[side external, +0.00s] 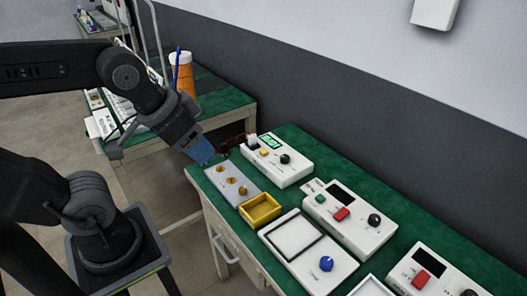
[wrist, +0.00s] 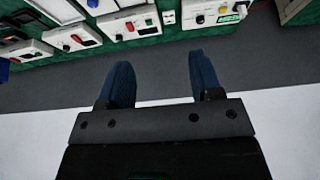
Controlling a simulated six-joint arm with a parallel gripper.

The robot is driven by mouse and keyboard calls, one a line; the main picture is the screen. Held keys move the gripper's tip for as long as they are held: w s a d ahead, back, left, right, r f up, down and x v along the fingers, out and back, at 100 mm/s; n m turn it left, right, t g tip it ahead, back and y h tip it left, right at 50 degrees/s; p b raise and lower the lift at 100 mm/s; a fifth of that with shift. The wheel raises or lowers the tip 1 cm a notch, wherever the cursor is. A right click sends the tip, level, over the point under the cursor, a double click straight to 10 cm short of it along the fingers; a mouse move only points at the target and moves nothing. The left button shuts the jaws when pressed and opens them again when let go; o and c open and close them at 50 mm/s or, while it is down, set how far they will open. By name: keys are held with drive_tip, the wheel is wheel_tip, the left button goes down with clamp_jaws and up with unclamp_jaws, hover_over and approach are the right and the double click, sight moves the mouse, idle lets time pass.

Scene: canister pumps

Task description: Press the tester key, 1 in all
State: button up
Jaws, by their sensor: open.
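A white instrument box (side external: 276,162) with a lit green display, a yellow key (side external: 264,152) and a black knob stands at the back of the green bench. It seems to be the tester, but I cannot read its label. In the wrist view the same box (wrist: 205,20) is at the top right, with its lit display (wrist: 229,18). My gripper (side external: 205,156) is in the air left of this box, near the bench edge, apart from the key. In the wrist view its two blue fingers (wrist: 162,80) are spread with nothing between them.
A grey plate with brass cups (side external: 231,184) and a yellow tray (side external: 260,209) lie in front of the box. White boxes with red keys (side external: 349,219) (side external: 432,273) stand to the right. An orange-brown canister (side external: 183,75) stands on the bench behind my arm.

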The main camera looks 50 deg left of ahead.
clamp_jaws()
idle(0.3)
idle(1.2)
